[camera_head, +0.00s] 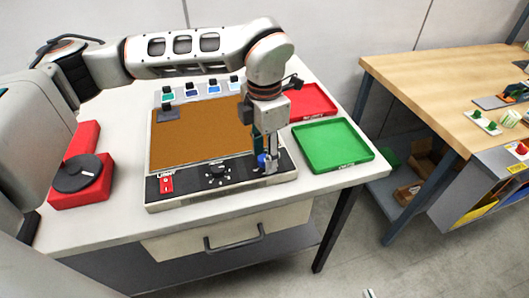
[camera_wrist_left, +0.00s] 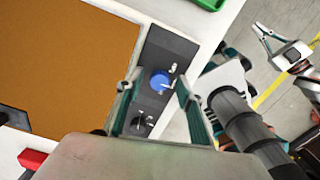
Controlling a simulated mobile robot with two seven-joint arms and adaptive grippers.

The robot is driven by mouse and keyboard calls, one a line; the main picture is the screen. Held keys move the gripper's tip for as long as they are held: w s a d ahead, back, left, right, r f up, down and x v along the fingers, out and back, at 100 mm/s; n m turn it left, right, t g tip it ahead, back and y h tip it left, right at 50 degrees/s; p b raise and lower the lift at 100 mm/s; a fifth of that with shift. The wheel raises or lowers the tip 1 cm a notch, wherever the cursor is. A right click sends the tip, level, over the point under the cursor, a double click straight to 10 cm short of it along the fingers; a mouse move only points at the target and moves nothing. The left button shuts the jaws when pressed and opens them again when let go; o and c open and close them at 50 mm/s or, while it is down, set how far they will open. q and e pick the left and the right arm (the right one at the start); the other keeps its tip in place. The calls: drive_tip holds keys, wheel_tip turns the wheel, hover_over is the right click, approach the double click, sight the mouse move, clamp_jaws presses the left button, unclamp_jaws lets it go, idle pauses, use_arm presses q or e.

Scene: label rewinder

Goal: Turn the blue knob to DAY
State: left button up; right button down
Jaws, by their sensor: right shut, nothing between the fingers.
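The blue knob (camera_head: 263,160) sits at the right end of the black front panel (camera_head: 190,184) of the brown-topped machine. It also shows in the left wrist view (camera_wrist_left: 159,80), with a pale pointer mark on its right side. The DAY label cannot be read. My left gripper (camera_head: 268,163) points down over the knob and partly hides it in the head view. In the left wrist view its two fingers (camera_wrist_left: 158,92) are spread, one on each side of the knob, with gaps visible. My right gripper (camera_wrist_left: 262,33) is shut and empty, away over the floor.
A black knob (camera_head: 217,172) and red switch (camera_head: 167,184) share the panel. A green tray (camera_head: 333,146) and red tray (camera_head: 309,103) lie to the right. A red box with a black disc (camera_head: 80,175) stands at left. A drawer (camera_head: 225,228) is below.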

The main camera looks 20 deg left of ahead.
use_arm(q)
clamp_jaws()
drive_tip(key=shift+n, duration=0.3)
drive_tip(key=n+b, duration=0.1)
drive_tip(key=n, duration=0.4)
drive_tip(key=shift+w, duration=0.1)
drive_tip(key=n+b, duration=0.1)
drive_tip(key=n, duration=0.5)
drive_tip(key=shift+a+r, duration=0.1)
drive_tip(key=shift+n, duration=0.3)
idle(0.4)
unclamp_jaws()
